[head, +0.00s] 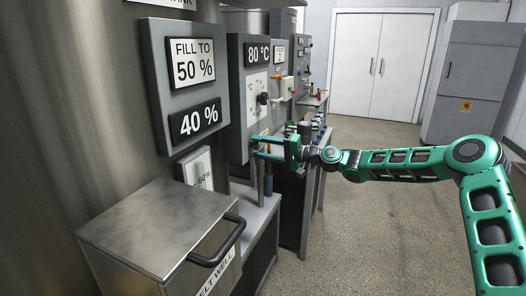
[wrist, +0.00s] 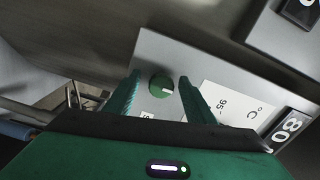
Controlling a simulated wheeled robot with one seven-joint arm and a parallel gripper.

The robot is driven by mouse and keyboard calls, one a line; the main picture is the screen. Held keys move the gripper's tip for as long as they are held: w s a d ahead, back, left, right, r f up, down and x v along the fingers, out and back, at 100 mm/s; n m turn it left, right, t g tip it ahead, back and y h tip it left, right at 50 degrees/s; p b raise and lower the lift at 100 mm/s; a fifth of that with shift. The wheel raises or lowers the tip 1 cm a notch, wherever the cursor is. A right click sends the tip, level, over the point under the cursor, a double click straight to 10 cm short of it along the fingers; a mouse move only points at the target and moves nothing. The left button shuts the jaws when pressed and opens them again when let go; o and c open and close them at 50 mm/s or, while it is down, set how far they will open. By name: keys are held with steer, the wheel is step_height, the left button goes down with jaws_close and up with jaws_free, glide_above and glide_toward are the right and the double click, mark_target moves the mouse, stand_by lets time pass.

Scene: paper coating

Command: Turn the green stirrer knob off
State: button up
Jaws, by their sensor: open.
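The green stirrer knob (wrist: 161,87) is round with a pale mark on its right part, set in a grey panel (wrist: 185,52). In the wrist view it shows between the two green fingers of my gripper (wrist: 159,76), which are open on either side of it. Whether the fingers touch it I cannot tell. In the head view my gripper (head: 255,148) is at the lower part of the grey panel (head: 235,125) with the 80 °C display. I cannot make out the knob there.
A steel box (head: 160,228) with a black handle stands at the front left. A display reading 40 % (head: 195,122) is on the nearer panel. A black knob (head: 262,98) sits above my gripper. The floor (head: 370,235) below my arm is clear.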

steer(key=shift+d, duration=0.15)
steer(key=v, duration=1)
steer(key=shift+d, duration=0.2)
steer(key=shift+s, duration=0.1)
